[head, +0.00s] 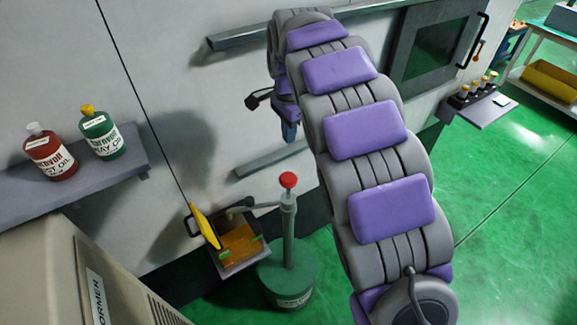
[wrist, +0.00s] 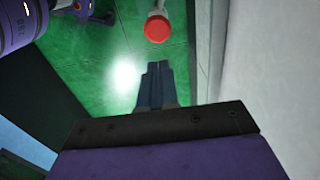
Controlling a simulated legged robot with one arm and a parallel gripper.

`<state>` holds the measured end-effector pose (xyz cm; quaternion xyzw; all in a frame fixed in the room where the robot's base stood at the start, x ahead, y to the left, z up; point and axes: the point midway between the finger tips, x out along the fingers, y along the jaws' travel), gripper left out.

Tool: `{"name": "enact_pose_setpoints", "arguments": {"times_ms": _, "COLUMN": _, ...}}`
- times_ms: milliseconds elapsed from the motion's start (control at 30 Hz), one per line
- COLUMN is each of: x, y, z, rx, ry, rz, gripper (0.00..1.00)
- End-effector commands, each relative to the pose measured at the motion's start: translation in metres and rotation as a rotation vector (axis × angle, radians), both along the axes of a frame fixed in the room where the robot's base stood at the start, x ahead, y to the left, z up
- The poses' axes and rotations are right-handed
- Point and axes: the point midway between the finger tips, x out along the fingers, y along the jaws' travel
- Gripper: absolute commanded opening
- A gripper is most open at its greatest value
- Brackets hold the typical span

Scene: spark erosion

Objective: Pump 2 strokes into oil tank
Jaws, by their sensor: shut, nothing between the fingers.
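A green hand pump (head: 287,262) stands on the floor by the machine wall, with a red knob (head: 288,180) on top of its grey rod. The red knob also shows in the wrist view (wrist: 158,28), beyond my fingertips and apart from them. A spout runs left from the pump over an open oil tank (head: 240,248) with amber oil, its yellow lid (head: 206,226) tilted up. My gripper (wrist: 157,68) is shut and empty, its dark fingers side by side. In the head view it hangs near the wall (head: 291,132), above the pump, partly hidden by my arm.
A red bottle (head: 50,153) and a green bottle (head: 101,134) stand on a wall shelf (head: 75,187) at left. Grey rails (head: 262,34) stick out from the wall near my arm. A beige cabinet (head: 85,272) fills the lower left. Green floor (head: 515,150) is open at right.

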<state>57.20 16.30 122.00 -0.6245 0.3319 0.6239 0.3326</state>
Motion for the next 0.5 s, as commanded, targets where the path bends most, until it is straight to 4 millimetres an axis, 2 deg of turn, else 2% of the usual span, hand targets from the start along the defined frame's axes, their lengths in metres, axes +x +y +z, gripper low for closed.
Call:
{"name": "enact_pose_setpoints", "arguments": {"times_ms": 267, "x": 0.0, "y": 0.001, "z": -0.002, "rx": -0.002, "ry": 0.002, "rz": 0.001, "gripper": 0.0}}
{"name": "enact_pose_setpoints", "arguments": {"times_ms": 367, "x": 0.0, "y": 0.001, "z": -0.009, "rx": -0.003, "ry": 0.006, "rz": 0.001, "gripper": 0.0}}
{"name": "enact_pose_setpoints", "arguments": {"times_ms": 500, "x": -0.001, "y": 0.001, "z": -0.03, "rx": -0.004, "ry": 0.007, "rz": 0.001, "gripper": 0.0}}
